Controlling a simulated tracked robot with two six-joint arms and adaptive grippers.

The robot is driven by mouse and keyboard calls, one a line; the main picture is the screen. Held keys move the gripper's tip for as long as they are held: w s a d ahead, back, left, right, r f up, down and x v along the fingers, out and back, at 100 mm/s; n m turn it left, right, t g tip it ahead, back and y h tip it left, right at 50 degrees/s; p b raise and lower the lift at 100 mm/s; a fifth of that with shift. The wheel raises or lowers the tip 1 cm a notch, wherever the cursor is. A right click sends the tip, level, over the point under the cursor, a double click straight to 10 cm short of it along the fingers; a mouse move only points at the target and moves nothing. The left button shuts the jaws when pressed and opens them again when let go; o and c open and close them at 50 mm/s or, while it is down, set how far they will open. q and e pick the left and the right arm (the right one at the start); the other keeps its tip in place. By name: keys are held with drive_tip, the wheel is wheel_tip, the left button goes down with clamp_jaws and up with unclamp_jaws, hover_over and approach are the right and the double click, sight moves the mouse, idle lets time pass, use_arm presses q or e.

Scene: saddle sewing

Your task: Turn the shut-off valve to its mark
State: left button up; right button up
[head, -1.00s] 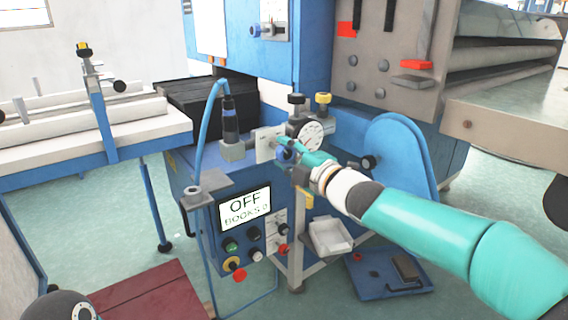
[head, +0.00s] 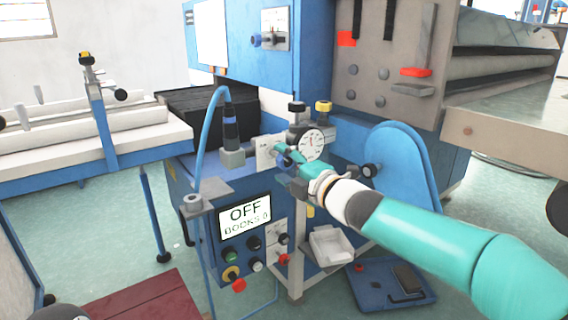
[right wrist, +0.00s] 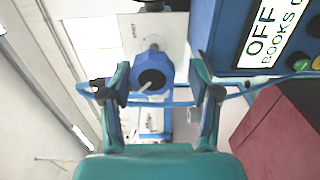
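The shut-off valve seems to be a blue faceted knob (right wrist: 153,71) with a pale pointer, on a white plate (right wrist: 170,32). In the head view, the white plate (head: 264,153) is on the blue machine's front, left of a round dial gauge, and the knob is largely hidden by my right gripper. My right gripper (head: 287,156) is right at the knob. In the right wrist view my right gripper (right wrist: 162,80) is open, one finger on each side of the knob, with gaps visible on both sides. My left gripper is not in view.
A dial gauge (head: 311,144) is close beside my right gripper. A blue hose (head: 204,130) rises at left. Another blue knob (head: 256,40) is higher up.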

drive_tip(key=shift+d+r, duration=0.1)
drive_tip(key=shift+r, duration=0.1)
drive_tip(key=shift+s+d, duration=0.15)
drive_tip(key=shift+d, duration=0.05)
drive_tip(key=v, duration=1.1)
drive_tip(key=shift+s+f, duration=0.2)
drive_tip(key=shift+d, duration=0.15)
